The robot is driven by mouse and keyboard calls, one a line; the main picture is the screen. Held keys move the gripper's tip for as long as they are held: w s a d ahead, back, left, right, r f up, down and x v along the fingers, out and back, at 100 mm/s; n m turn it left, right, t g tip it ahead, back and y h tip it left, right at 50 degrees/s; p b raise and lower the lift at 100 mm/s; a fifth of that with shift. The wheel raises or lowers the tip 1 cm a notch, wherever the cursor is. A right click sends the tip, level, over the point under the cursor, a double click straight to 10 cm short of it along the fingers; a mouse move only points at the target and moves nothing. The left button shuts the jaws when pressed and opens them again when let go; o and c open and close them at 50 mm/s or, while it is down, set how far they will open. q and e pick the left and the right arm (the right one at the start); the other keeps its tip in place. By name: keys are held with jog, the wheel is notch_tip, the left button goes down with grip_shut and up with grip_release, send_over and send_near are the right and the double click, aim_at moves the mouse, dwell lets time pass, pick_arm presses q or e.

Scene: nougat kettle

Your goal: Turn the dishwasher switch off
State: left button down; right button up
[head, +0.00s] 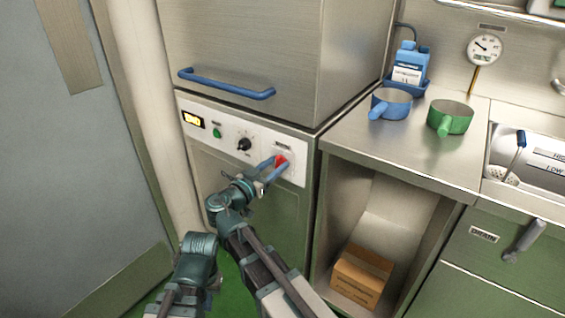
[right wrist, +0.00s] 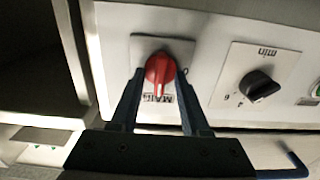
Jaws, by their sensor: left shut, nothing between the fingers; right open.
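The dishwasher's red switch (head: 281,160) is at the right end of its white control panel (head: 222,129). In the right wrist view the red switch (right wrist: 161,68) sits on a light plate, its white mark pointing down toward the upside-down MAIN label (right wrist: 158,98). My right gripper (head: 271,169) is open at the panel. In its wrist view the fingers (right wrist: 160,78) stand on either side of the switch; I cannot tell whether they touch it. I see no fingers of my left gripper.
A black dial (head: 244,144), a green button (head: 216,132) and a lit display (head: 193,119) are left of the switch. A blue handle (head: 227,85) juts out above the panel. Pans (head: 452,118) stand on the right counter; a cardboard box (head: 361,275) is below.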

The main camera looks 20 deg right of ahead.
grip_shut()
dwell(0.5)
jog(key=shift+w+a+f+n, duration=0.1)
jog(key=shift+f+n, duration=0.05)
jog(key=shift+n, duration=4.3)
jog(key=shift+w+a+f+n, duration=0.1)
jog(key=shift+f+n, duration=0.05)
jog(key=shift+n, duration=4.3)
